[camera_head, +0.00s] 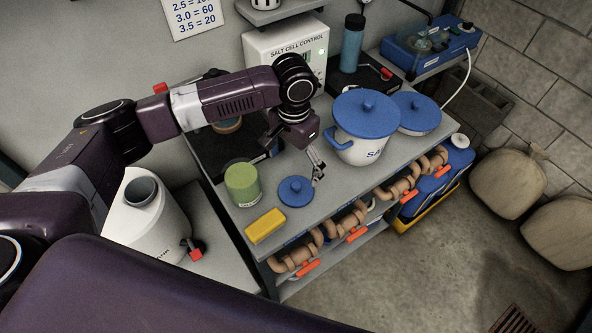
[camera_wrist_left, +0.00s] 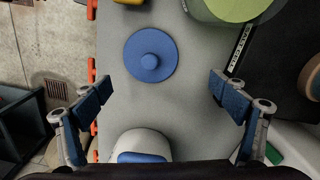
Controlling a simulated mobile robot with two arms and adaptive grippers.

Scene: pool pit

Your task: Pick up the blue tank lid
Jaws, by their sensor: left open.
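A small round blue lid with a centre knob (camera_head: 295,191) lies flat on the grey bench, near its front edge. It also shows in the left wrist view (camera_wrist_left: 150,55), ahead of the fingers and between their lines. My left gripper (camera_head: 318,170) is open and empty, low over the bench just right of and behind this lid, apart from it. Its two spread fingers show in the left wrist view (camera_wrist_left: 162,98). A larger blue lid (camera_head: 366,113) sits on a white pot (camera_head: 357,149) to the right. My right gripper is not in view.
A green-topped jar (camera_head: 242,184) and a yellow block (camera_head: 265,226) stand left of the small lid. Another blue-lidded vessel (camera_head: 418,112) is right of the pot. Behind is a salt cell control box (camera_head: 283,45). Pipes with orange handles (camera_head: 357,234) line the shelf below.

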